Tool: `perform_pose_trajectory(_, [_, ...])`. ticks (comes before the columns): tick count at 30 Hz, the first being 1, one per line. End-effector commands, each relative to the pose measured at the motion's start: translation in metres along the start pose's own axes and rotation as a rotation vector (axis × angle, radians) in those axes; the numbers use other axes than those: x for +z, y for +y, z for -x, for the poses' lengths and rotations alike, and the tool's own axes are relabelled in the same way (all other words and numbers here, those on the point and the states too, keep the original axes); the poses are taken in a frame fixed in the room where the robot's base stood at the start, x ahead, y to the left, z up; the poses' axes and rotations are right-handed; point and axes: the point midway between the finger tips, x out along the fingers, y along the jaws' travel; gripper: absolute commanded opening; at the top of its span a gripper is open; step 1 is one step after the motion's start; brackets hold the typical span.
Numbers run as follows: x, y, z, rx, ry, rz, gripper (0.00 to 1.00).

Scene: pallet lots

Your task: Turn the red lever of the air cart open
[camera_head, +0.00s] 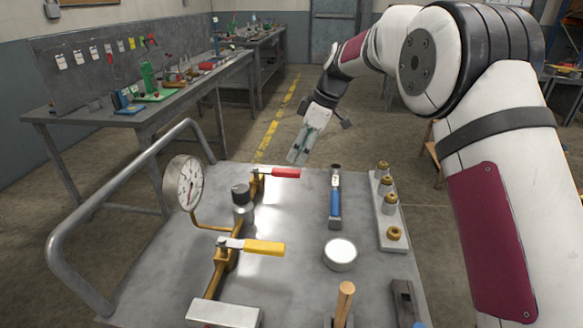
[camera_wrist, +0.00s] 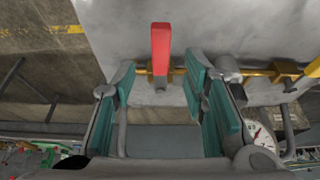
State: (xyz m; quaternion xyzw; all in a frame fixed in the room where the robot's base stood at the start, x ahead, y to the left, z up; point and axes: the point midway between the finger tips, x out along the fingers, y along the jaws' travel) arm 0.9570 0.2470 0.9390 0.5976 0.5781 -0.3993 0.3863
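The red lever (camera_head: 286,173) sits on a brass valve (camera_head: 257,186) at the far edge of the metal cart top (camera_head: 300,215) and points right in the head view. In the wrist view the red lever (camera_wrist: 160,48) lies crosswise to the brass pipe (camera_wrist: 262,73). My gripper (camera_head: 297,154) hangs just beyond the lever, pointing down. In the wrist view its teal-padded fingers (camera_wrist: 163,80) are spread wide and empty. The lever shows in line with the gap between them; I cannot tell the exact distance.
A yellow lever (camera_head: 264,248) and a pressure gauge (camera_head: 184,183) stand nearer on the cart. A blue-handled tool (camera_head: 335,200), a white round tin (camera_head: 340,254) and a rack of brass fittings (camera_head: 389,210) lie right. A bent handrail (camera_head: 110,190) borders the left.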

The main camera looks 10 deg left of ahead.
Motion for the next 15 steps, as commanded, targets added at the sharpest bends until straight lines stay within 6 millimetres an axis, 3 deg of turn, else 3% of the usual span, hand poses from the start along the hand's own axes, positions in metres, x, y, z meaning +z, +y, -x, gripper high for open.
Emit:
perform_pose_trajectory(6, [0.0, -0.001, -0.039, -0.002, -0.001, -0.001, 0.4])
perform_pose_trajectory(15, [0.0, 0.0, -0.058, 0.0, 0.0, -0.001, 0.4])
